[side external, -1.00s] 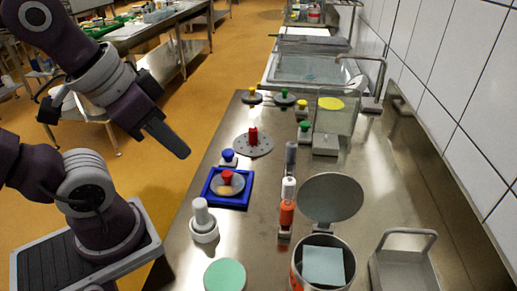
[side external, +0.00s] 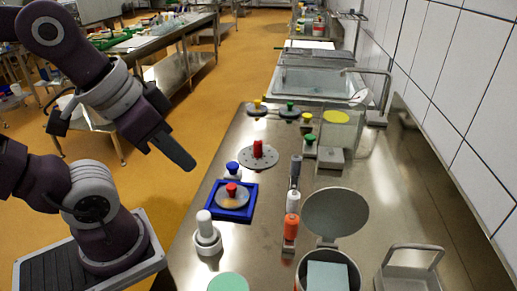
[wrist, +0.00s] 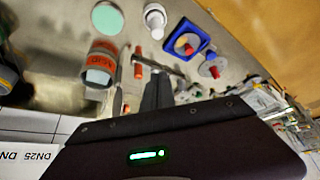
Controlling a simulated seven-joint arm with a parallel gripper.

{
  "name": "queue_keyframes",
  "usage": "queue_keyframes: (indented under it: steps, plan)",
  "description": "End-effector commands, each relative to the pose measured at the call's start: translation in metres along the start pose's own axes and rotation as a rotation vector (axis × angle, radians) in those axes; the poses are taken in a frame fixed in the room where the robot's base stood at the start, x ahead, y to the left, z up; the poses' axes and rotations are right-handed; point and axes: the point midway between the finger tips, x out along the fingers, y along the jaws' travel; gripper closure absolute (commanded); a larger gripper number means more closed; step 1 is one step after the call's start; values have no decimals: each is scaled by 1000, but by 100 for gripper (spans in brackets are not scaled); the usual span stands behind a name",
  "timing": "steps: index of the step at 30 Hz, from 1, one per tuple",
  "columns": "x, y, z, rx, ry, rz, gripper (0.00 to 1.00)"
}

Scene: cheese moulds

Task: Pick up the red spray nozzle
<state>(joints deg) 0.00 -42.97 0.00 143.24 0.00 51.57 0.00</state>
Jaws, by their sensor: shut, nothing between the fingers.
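The red-orange nozzle (side external: 291,227) stands upright on the steel counter, nearest in a row with a white nozzle (side external: 292,201) and a grey one (side external: 295,168). In the wrist view, a small red-orange piece (wrist: 138,70) shows near the top centre; I take it for the same nozzle, but it is small and blurred. My gripper (side external: 189,163) is shut and empty, in the air left of the counter and well apart from the nozzle. Its dark fingers (wrist: 160,80) also show in the wrist view.
Red knobs stand on a perforated disc (side external: 270,157) and in a blue square tray (side external: 220,212). A white peg (side external: 205,232), a round grey lid (side external: 335,225), a can (side external: 301,276) and a handled metal tray (side external: 408,280) crowd the front. A tiled wall bounds the right.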

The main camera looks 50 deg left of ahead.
Motion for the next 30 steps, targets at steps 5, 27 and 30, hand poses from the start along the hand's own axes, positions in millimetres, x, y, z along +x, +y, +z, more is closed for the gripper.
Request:
queue_keyframes:
  steps: [5, 27, 30]
  plan:
    - [0, 0, 0, 0, 0, 0, 96]
    - [27, -31, -38, 360, -223, -117, 48]
    - [62, -56, -71, 674, -405, -209, 48]
